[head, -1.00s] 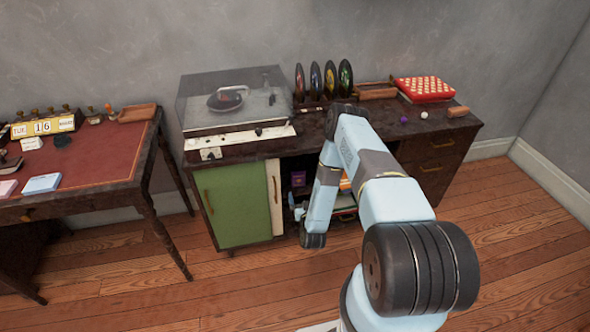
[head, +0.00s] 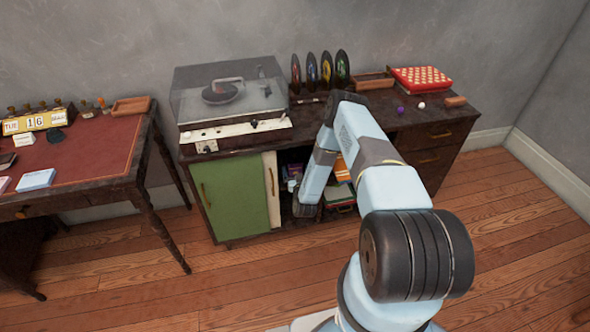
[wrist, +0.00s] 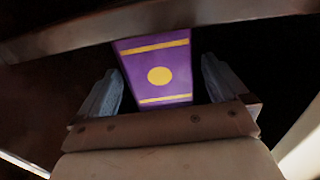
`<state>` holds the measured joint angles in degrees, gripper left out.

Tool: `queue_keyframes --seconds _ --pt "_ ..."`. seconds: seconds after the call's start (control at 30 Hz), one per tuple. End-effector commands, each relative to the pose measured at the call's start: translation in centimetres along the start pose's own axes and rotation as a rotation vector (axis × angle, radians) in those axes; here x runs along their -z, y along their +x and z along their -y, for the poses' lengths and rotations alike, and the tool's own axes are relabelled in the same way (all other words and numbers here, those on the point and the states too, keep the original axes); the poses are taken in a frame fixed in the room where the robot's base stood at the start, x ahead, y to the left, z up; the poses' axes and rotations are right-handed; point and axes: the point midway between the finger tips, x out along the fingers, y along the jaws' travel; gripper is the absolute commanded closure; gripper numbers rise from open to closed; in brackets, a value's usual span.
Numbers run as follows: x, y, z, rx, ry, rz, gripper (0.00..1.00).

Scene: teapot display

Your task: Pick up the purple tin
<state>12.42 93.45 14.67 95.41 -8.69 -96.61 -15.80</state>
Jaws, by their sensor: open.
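The purple tin (wrist: 172,92) shows a purple face with two yellow bands and a yellow disc in the wrist view. It stands slightly tilted in that picture, straight ahead of my gripper (wrist: 161,70). The two grey fingers are open, one to each side of the tin, with dark gaps between them and its sides. I cannot tell how deep the tin sits between them. The brown palm edge covers the tin's lower end. In the head view the gripper is inside the cabinet's open compartment, and the tin is hard to make out there.
The cabinet (head: 240,152) has a green door (head: 228,197) left of the opening, with a cream panel (head: 271,178) beside it. Orange boxes and books lie right of my arm inside. A dark shelf edge (wrist: 160,28) runs just above the tin. A record player (head: 230,95) stands on top.

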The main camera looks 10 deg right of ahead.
Motion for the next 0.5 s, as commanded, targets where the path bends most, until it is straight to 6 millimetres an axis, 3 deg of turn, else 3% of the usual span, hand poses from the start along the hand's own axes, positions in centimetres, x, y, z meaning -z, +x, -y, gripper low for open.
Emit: queue_keyframes --seconds 0.2,0.5 --pt "-0.2 2.8 0.2 0.0 0.0 -0.002 0.0" --pt "-0.2 3.4 0.2 0.0 -0.001 -0.001 0.0"
